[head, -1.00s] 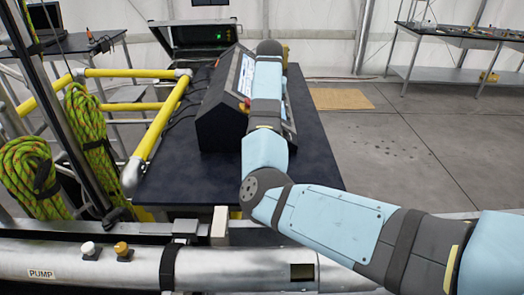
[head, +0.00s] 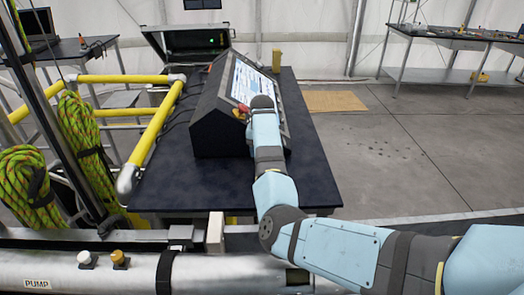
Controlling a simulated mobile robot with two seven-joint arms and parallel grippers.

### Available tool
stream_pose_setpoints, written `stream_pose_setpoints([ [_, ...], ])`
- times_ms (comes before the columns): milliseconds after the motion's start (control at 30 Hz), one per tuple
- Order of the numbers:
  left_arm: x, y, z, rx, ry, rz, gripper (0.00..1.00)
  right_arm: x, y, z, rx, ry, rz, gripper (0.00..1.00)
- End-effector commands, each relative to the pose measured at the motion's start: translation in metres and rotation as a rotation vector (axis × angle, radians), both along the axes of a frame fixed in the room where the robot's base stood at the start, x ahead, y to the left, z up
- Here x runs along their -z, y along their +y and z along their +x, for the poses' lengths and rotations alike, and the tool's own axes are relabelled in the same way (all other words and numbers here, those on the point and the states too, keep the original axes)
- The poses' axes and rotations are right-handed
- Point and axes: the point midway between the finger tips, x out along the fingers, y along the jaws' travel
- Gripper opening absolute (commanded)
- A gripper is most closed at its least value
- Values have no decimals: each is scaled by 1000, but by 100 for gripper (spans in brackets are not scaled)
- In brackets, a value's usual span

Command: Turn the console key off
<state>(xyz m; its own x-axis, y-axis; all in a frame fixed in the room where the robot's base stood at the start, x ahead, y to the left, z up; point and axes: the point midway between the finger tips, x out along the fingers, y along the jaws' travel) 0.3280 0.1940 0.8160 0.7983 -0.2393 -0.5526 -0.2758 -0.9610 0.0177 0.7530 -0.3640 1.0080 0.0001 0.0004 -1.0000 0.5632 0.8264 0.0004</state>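The console (head: 208,122) is a dark sloped box with a lit screen (head: 249,82), standing on the dark table. A red knob (head: 241,111) on a yellow base sits at its near edge, just left of my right arm. The key cannot be made out; my arm covers part of the console face. My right arm comes in from the lower right and reaches over the console's near right part. Its gripper is hidden behind the arm, so its fingers do not show. My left gripper is not in view.
Yellow rails (head: 155,125) and green rope coils (head: 85,150) stand at the left. An open case (head: 188,40) is behind. A metal pipe (head: 60,272) with small knobs crosses the front.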

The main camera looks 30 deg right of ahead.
Motion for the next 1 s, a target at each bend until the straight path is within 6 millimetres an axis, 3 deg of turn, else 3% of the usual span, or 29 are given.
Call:
stream_pose_setpoints([
  [267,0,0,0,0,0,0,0,1,0,0,0,0,0,51],
  [467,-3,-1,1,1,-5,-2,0,1,0,0,0,0,0,5],
  [500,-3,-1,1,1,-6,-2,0,1,0,0,0,0,0,3],
  [733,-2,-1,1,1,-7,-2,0,2,2,1,0,23,-45,3],
  [1000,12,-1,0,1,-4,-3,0,5,7,3,-3,122,-246,3],
])
